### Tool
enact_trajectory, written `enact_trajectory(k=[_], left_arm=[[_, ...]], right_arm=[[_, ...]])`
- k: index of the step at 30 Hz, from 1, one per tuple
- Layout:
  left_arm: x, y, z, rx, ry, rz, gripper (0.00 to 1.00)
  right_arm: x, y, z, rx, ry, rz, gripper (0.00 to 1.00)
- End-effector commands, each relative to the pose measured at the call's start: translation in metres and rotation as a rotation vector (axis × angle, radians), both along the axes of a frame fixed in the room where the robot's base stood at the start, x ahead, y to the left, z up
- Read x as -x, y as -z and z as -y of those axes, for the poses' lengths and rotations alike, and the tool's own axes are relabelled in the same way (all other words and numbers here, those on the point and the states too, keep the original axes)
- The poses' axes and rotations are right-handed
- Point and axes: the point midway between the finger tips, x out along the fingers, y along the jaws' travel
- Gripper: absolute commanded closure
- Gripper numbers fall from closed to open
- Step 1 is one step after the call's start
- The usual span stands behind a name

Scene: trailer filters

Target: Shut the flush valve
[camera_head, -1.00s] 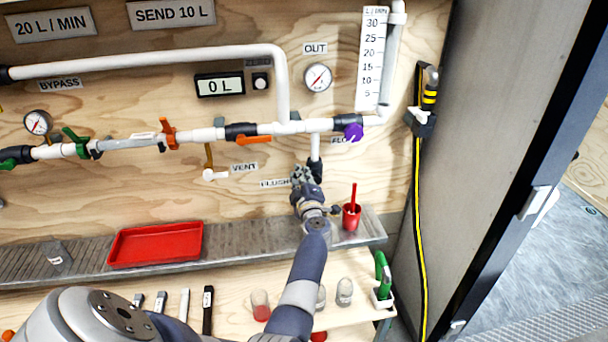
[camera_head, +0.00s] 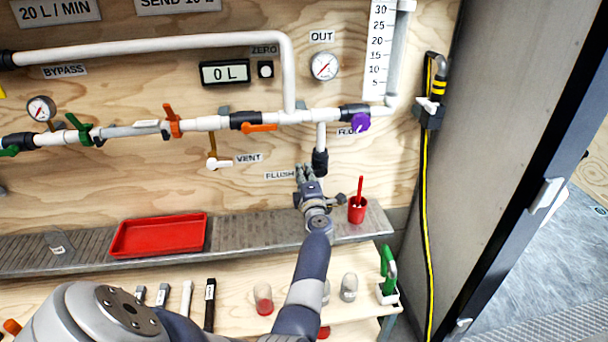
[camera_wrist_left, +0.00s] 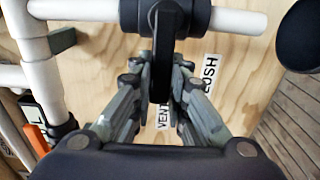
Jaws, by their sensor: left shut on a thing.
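The flush valve (camera_head: 320,161) is a black fitting on the white pipe that drops below the main line, beside the FLUSH label (camera_head: 280,175). In the left wrist view its black body (camera_wrist_left: 160,16) sits on the white pipe, with a flat black handle (camera_wrist_left: 162,72) pointing toward my palm. My left gripper (camera_head: 307,172) is at the valve, just below and left of its body in the head view. In the wrist view its fingers (camera_wrist_left: 162,84) are closed around the handle, one on each side. My right gripper is in neither view.
A red cup (camera_head: 357,209) with a red stick stands on the grey shelf (camera_head: 260,232) right of my gripper. A red tray (camera_head: 160,236) lies on the shelf to the left. The VENT valve (camera_head: 218,164) and purple knob (camera_head: 361,122) are nearby. The display (camera_head: 224,73) reads 0 L.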

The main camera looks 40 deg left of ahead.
Motion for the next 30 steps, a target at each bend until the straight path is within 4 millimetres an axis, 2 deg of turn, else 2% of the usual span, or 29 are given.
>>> enact_trajectory(k=[7,8,9,11,25,30], left_arm=[[-0.0012,-0.0003,0.0013,0.012,0.002,0.011,1.0],[-0.0012,-0.0003,0.0013,0.012,0.003,0.011,0.83],[-0.0012,-0.0003,0.0013,0.011,0.003,0.01,0.74],[-0.0011,-0.0002,0.0012,0.011,0.002,0.009,0.64],[-0.0002,-0.0002,0.0003,0.004,0.0,0.003,0.64],[-0.0001,-0.0057,0.0001,-0.032,0.0,-0.039,0.64]], right_arm=[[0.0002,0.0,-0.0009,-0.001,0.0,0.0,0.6],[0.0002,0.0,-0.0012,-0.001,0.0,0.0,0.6],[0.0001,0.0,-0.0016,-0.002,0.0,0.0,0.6],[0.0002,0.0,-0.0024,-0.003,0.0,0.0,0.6],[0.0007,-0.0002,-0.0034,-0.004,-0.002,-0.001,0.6],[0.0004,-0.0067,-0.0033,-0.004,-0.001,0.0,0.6]])
